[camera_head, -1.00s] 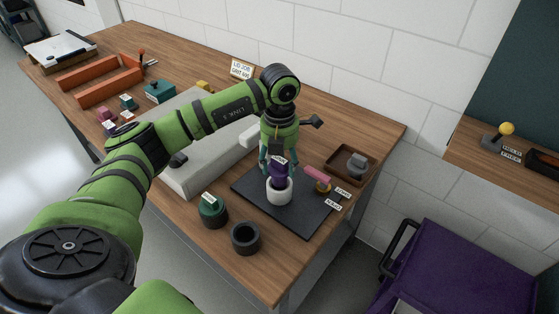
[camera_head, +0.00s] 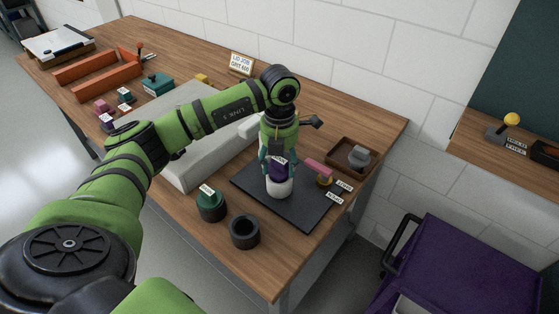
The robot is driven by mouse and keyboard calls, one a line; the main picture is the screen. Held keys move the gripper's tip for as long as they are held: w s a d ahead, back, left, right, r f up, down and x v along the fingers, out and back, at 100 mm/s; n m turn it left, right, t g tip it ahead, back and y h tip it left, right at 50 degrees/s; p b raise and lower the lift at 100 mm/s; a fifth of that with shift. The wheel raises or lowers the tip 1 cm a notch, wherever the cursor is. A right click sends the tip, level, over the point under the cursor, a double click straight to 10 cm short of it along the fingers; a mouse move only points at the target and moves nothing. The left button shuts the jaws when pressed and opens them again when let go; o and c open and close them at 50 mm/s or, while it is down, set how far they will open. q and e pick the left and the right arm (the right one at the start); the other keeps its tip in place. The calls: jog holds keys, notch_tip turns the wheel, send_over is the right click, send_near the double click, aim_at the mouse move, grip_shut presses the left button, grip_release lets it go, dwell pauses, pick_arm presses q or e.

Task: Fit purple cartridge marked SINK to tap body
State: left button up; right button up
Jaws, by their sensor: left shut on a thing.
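The purple cartridge (camera_head: 279,173) is upright, with a small white label near its top. Its lower end is at the mouth of the white tap body (camera_head: 279,188), which stands on a dark mat (camera_head: 303,212). I cannot tell how deep the cartridge sits inside. My left gripper (camera_head: 278,160) points straight down and is shut on the cartridge's upper part, its fingers on either side. My right gripper is out of view.
A pink-handled piece (camera_head: 320,169) lies on the mat to the right, near a brown tray (camera_head: 339,149) holding a grey part. A green-topped pot (camera_head: 211,205) and a dark ring-shaped cup (camera_head: 245,231) stand in front.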

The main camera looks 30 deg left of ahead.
pick_arm(q)
jog(key=shift+f+b, duration=0.8)
jog(key=shift+f, duration=0.3)
jog(key=o, duration=1.3)
jog(key=shift+c, duration=0.2)
jog(key=shift+r, duration=0.1)
